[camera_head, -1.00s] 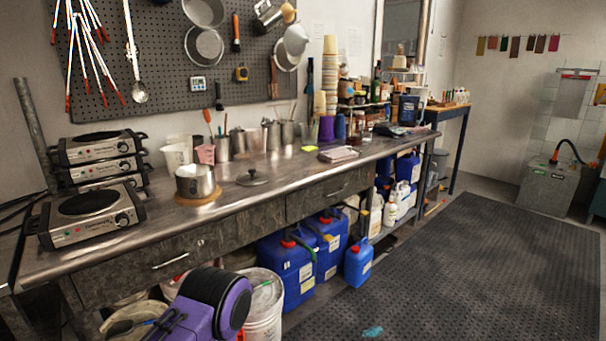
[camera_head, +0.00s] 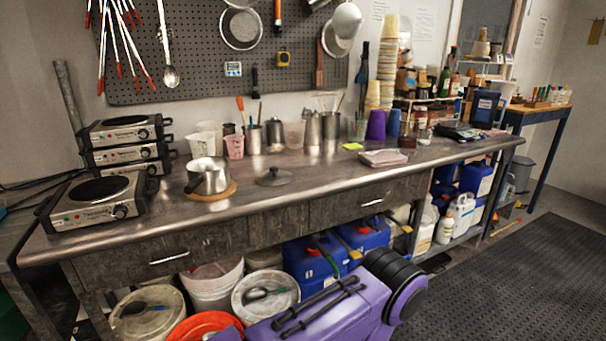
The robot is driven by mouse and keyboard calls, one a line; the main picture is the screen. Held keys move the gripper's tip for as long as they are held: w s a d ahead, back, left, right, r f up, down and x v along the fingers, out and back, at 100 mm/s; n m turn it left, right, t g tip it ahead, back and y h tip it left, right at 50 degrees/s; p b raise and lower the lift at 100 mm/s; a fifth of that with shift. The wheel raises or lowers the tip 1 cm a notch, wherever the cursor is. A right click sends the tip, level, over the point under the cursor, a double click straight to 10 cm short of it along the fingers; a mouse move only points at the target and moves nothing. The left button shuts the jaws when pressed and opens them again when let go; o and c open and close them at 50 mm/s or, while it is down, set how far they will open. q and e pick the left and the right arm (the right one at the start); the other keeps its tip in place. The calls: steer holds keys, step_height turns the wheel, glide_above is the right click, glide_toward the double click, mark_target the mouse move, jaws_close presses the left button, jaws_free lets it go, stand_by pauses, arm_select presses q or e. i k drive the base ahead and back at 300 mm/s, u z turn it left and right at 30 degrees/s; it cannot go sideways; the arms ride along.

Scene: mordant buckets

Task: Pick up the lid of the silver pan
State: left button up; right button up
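The silver pan (camera_head: 208,178) stands open on a round wooden board (camera_head: 228,192) on the metal bench. Its dark lid (camera_head: 273,178), with a small knob on top, lies flat on the bench just right of the pan, apart from it. A purple and black part of my own arm (camera_head: 330,310) shows at the bottom, in front of the bench and lower than its top. Neither of my grippers is in view.
The steel bench (camera_head: 310,185) has bare room around the lid. Hot plates (camera_head: 100,198) stand at its left end. Metal cups (camera_head: 275,133) and plastic beakers line the back. A paper stack (camera_head: 384,158) lies right of the lid. Buckets (camera_head: 265,292) and blue canisters (camera_head: 318,258) stand below.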

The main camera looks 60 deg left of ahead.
mark_target(274, 177)
steer(key=u, duration=0.25)
steer(key=i, duration=0.75)
steer(key=u, duration=0.5)
